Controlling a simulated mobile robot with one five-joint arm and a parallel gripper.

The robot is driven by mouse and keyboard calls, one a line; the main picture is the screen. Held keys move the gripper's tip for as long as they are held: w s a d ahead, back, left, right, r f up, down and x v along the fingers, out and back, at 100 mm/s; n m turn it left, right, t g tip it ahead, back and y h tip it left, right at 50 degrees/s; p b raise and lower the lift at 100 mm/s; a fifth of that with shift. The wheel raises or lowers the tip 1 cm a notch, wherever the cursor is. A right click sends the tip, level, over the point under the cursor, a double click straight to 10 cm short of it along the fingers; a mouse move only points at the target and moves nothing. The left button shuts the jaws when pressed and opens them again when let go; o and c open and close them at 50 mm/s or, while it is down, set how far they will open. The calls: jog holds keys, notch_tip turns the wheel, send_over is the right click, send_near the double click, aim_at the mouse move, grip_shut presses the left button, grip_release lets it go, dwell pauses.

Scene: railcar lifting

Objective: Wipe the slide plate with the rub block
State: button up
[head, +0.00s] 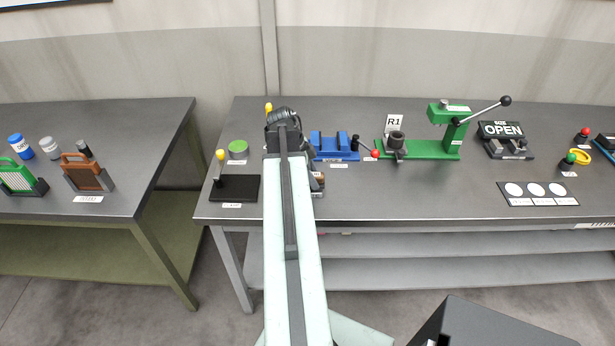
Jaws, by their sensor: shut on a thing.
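My gripper (284,127) is at the far end of my outstretched arm, over the left part of the right-hand bench. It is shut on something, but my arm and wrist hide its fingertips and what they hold. I cannot make out the rub block. I cannot identify the slide plate for sure. A flat black plate (240,189) with a yellow-knobbed upright lever lies left of my arm, with a label in front too small to read. A small yellow tip (268,106) shows behind my gripper.
A green-topped round can (238,149) stands left of my gripper. A separate bench (120,140) stands at left across a gap.

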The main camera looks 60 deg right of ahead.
jog(key=shift+s+d, duration=0.25)
jog(key=shift+s, duration=0.25)
jog(key=shift+s+d, duration=0.25)
jog(key=shift+s, duration=0.25)
jog(key=shift+r, duration=0.1)
notch_tip(320, 180, up, 6)
jog(key=p, duration=0.6)
notch_tip(320, 180, up, 3)
jog(key=p, duration=0.3)
jog(key=shift+r, duration=0.1)
jog(key=shift+f, duration=0.2)
